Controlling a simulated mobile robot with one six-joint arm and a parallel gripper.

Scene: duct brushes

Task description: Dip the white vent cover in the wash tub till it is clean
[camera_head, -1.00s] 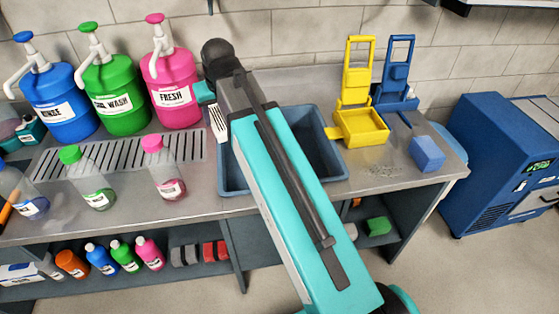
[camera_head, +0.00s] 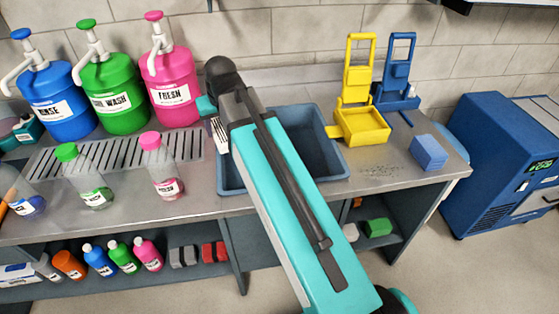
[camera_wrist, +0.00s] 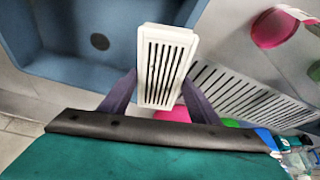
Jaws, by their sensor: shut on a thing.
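The white vent cover (camera_wrist: 165,65) is a slatted rectangular piece held between the fingers of my gripper (camera_wrist: 158,98) in the wrist view. In the head view a part of the vent cover (camera_head: 218,136) shows beside my arm, at the left rim of the tub. My gripper itself is mostly hidden behind my arm there. The slats look dark, and I cannot tell whether that is dirt or gaps. The blue-grey wash tub (camera_head: 320,165) is sunk in the counter, and its floor (camera_wrist: 60,45) shows at the left in the wrist view. It looks empty.
Blue, green and pink pump jugs (camera_head: 113,98) stand at the back left, behind a drain grate (camera_head: 120,157). Several clear bottles (camera_head: 161,170) stand in front. A yellow wringer (camera_head: 361,125) and blue sponge (camera_head: 428,153) are right of the tub.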

